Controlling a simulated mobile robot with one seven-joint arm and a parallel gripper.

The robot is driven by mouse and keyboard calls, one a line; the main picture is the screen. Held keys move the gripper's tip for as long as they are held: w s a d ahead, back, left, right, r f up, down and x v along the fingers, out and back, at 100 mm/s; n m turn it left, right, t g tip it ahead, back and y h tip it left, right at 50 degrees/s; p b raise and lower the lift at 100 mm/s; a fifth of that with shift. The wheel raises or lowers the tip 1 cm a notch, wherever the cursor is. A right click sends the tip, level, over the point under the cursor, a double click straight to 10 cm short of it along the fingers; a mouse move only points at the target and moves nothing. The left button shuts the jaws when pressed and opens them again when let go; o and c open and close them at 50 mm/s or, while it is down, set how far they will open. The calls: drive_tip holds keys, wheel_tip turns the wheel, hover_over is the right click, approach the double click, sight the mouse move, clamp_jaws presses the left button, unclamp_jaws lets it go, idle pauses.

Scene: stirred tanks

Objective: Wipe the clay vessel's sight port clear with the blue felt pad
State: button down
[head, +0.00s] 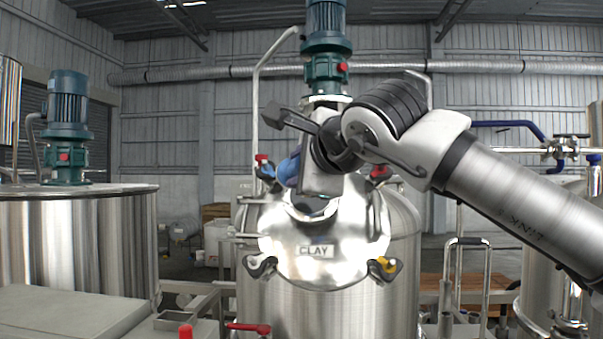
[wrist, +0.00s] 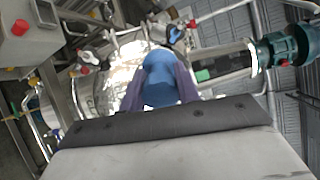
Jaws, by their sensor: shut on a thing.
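The clay vessel (head: 330,295) is a shiny steel tank in the middle of the head view, with a CLAY label (head: 315,251) on its sloped top. A dark round opening with a metal rim, which looks like the sight port (head: 312,208), sits above the label, partly hidden by my gripper. My gripper (wrist: 164,88) is shut on the blue felt pad (wrist: 162,78). The pad also shows in the head view (head: 288,170), at the left of my gripper, above the vessel's top. I cannot tell whether the pad touches anything. The port's glass is too hidden to judge.
A green motor (head: 327,50) stands upright above the vessel. Clamps with red and yellow knobs (head: 385,266) ring its top. Another steel tank (head: 75,245) with a motor is at the left. A grey box (head: 75,315) lies front left. Pipes and valves are at the right.

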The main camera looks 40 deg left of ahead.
drive_tip(key=shift+s+d+r, duration=0.1)
drive_tip(key=shift+s, duration=0.05)
drive_tip(key=shift+s+d+r+p, duration=0.25)
drive_tip(key=shift+s+d+r, duration=0.15)
drive_tip(key=shift+s, duration=0.15)
drive_tip(key=shift+s+d+r+p, duration=0.25)
drive_tip(key=shift+s+r, duration=0.1)
drive_tip(key=shift+s, duration=0.15)
